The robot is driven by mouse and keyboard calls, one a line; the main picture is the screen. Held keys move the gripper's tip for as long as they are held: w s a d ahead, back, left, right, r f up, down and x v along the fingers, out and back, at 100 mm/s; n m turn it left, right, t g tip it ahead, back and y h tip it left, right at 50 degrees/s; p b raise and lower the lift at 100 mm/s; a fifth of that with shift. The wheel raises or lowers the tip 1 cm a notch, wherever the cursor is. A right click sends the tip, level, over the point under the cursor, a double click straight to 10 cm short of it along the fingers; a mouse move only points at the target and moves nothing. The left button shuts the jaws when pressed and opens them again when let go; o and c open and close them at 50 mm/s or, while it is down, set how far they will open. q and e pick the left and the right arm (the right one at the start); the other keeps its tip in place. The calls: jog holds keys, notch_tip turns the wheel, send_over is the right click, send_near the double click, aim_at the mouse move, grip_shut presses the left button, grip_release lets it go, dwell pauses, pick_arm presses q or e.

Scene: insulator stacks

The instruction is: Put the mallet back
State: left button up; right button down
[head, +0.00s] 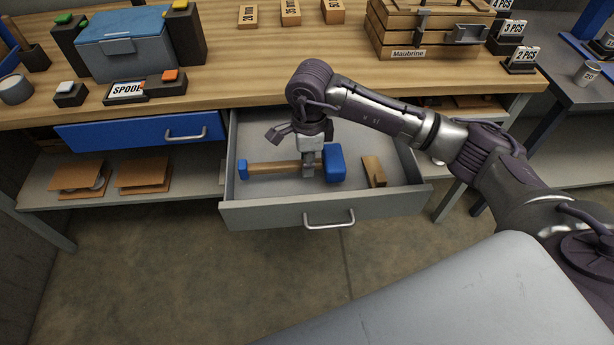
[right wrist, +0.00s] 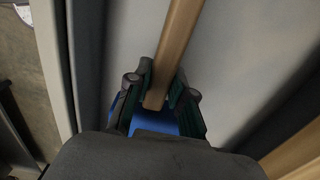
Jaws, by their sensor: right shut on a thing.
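The mallet has a wooden handle with a blue tip and a blue head (head: 334,162). It is inside the open grey drawer (head: 300,215), head to the right and handle pointing left. My right gripper (head: 309,166) reaches down into the drawer and is shut on the handle close to the head. The right wrist view shows the wooden handle (right wrist: 178,45) between the fingers (right wrist: 160,92), with some of the blue head (right wrist: 155,124) behind them. Whether the mallet touches the drawer floor is hard to tell. My left gripper is out of view.
A small wooden block (head: 374,171) lies in the drawer, right of the mallet head. A shut blue drawer (head: 130,132) is at the left.

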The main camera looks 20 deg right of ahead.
aim_at(307, 182)
jog(key=shift+f+b, duration=1.05)
jog(key=shift+f, duration=0.9)
jog(key=shift+f, duration=0.1)
jog(key=c, duration=1)
grip_release()
jog(key=shift+r, duration=0.3)
notch_tip(307, 182, up, 12)
jog(key=shift+s+f+b, duration=0.1)
jog(key=shift+f+b, duration=0.1)
jog(key=shift+b, duration=0.2)
